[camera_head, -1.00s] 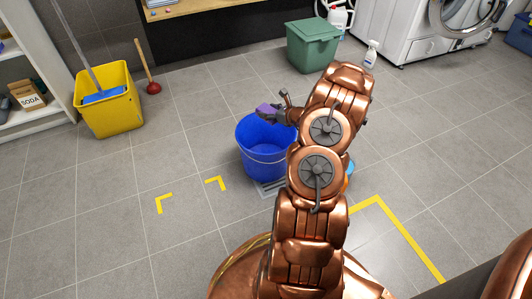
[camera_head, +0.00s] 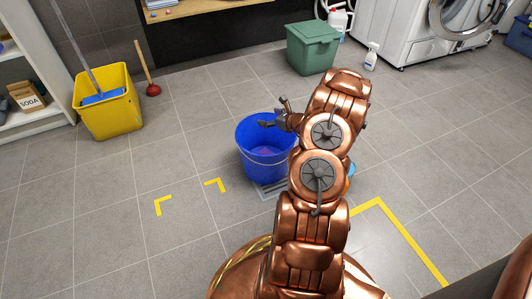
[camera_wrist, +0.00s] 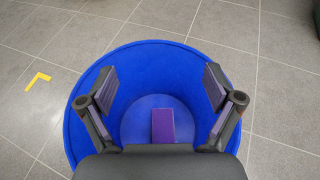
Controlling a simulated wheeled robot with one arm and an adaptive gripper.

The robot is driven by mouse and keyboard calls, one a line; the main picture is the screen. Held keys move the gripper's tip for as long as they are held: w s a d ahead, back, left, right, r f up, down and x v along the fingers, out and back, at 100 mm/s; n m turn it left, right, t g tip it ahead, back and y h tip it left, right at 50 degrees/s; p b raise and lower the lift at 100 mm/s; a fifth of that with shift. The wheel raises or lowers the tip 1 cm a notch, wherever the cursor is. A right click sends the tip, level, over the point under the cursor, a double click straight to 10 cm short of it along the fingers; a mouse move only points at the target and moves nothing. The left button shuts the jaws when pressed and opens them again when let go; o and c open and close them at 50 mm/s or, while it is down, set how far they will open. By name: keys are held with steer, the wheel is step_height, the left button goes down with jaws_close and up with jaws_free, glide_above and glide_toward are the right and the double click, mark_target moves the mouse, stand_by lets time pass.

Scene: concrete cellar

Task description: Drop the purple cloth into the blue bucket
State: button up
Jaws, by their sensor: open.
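The blue bucket (camera_head: 262,160) stands on the tiled floor, left of my arm in the head view. In the wrist view its wall (camera_wrist: 150,62) fills the middle of the picture. The purple cloth (camera_wrist: 163,126) lies inside on the bucket's bottom, a small rectangular shape partly cut off by my gripper body. In the head view only a faint purple patch of it (camera_head: 265,152) shows inside the bucket. My gripper (camera_wrist: 158,88) is open and empty above the bucket's mouth, its two fingers wide apart. It also shows over the rim in the head view (camera_head: 275,113).
A yellow mop bucket (camera_head: 108,110) and a plunger (camera_head: 151,86) stand at the left. A green bin (camera_head: 312,50) and a spray bottle (camera_head: 371,58) stand behind, near a washing machine (camera_head: 420,30). A floor grate (camera_head: 268,190) lies by the bucket. The floor at front left is clear.

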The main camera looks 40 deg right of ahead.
steer(key=v, duration=1.2)
steer(key=shift+a, duration=0.1)
